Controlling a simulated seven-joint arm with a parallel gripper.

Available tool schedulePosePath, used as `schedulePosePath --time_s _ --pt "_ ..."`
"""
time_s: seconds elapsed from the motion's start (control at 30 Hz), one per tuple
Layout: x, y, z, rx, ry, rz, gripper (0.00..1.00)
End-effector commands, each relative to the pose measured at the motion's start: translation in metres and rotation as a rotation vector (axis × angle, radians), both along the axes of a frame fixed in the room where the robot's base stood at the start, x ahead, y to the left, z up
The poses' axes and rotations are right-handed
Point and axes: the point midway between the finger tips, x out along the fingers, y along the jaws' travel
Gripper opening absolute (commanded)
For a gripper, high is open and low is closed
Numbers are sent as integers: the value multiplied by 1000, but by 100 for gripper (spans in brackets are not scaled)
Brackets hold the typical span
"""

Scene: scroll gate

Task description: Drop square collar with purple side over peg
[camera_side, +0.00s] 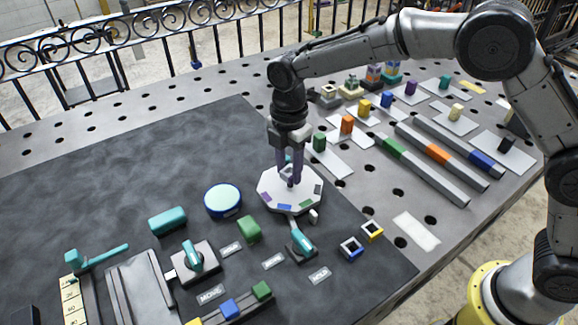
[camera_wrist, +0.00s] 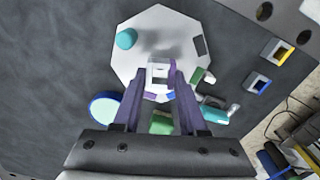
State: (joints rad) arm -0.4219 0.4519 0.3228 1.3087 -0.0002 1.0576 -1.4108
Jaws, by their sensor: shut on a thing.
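A pale square collar (camera_wrist: 157,74) with a purple side shows between my fingertips in the wrist view. In the side view the same collar (camera_side: 288,171) is small and partly covered by the fingers. My gripper (camera_side: 289,178) is shut on it, pointing down over the white octagonal plate (camera_side: 268,184). The plate (camera_wrist: 187,28) has coloured marks along its edge. I cannot make out a peg under the collar, nor tell whether the collar is around one. A teal round piece (camera_wrist: 126,38) stands on the plate at the upper left in the wrist view.
A collar with a blue side (camera_side: 351,248) and one with a yellow side (camera_side: 372,231) lie right of the plate. A teal-handled lever (camera_side: 302,242), a green block (camera_side: 249,229) and a round blue-rimmed disc (camera_side: 223,201) are close by. The dark mat's far left is clear.

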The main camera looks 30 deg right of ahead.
Motion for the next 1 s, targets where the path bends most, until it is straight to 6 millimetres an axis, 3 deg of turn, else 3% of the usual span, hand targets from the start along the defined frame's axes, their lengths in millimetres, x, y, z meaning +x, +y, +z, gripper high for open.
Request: schedulePosePath --time_s 1.0 --pt "0 0 -19 0 1 0 0"
